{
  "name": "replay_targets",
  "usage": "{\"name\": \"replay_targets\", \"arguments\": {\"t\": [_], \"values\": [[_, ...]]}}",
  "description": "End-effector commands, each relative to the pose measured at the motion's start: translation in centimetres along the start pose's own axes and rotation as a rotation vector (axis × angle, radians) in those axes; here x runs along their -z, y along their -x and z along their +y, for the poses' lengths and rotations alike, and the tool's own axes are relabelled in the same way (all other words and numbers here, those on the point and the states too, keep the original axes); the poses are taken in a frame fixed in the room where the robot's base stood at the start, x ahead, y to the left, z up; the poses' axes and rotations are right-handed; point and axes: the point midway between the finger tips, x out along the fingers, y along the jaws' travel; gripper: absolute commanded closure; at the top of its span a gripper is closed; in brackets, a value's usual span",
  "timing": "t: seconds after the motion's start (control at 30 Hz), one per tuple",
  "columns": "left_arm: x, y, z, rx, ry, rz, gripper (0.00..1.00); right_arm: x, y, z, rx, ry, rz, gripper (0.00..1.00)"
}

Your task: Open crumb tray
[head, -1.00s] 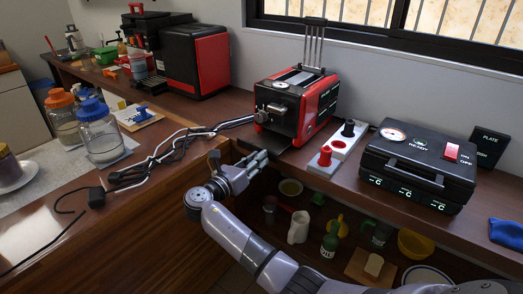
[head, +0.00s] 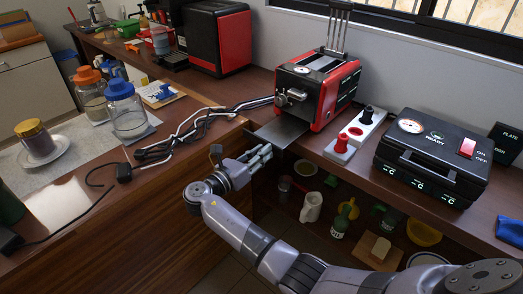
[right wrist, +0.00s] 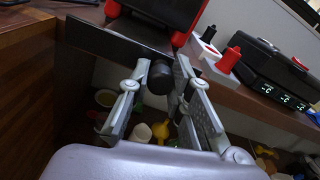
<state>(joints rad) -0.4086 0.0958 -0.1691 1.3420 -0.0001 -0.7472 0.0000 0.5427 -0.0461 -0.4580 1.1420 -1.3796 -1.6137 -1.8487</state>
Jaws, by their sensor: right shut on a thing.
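The red and black toaster (head: 316,90) stands on the wooden counter at the back. Its dark, flat crumb tray (head: 282,132) sticks out from the base toward me, past the counter's front edge. My right gripper (head: 262,154) is at the tray's front end. In the right wrist view the tray (right wrist: 115,40) reaches from under the toaster to the fingers. My right gripper (right wrist: 157,88) is shut there on the tray's dark round knob (right wrist: 160,77). My left gripper is not in view.
Black and white cables (head: 200,125) lie left of the tray. A white socket strip (head: 355,135) with red and black plugs and a black waffle-maker-like appliance (head: 432,155) stand to the right. A lower shelf holds a white jug (head: 312,207) and other items.

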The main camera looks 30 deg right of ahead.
Motion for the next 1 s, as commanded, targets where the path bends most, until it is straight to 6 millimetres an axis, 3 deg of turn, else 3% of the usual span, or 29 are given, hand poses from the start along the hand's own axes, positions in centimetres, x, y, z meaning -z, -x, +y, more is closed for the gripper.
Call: {"name": "replay_targets", "arguments": {"t": [0.27,0.3,0.6,0.87,1.0], "values": [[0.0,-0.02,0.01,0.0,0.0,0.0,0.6,0.11,-0.02,-0.13,0.005,0.001,0.001,1.0],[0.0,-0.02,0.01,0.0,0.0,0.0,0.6,0.11,-0.02,-0.13,0.005,0.001,0.001,0.79],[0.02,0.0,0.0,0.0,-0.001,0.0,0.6,0.15,-0.03,-0.15,0.005,0.002,0.002,0.59],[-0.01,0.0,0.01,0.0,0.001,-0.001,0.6,0.23,-0.03,-0.2,0.007,0.003,0.003,0.59],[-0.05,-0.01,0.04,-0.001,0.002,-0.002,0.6,0.29,0.93,-0.1,0.004,0.004,0.004,0.59]]}}
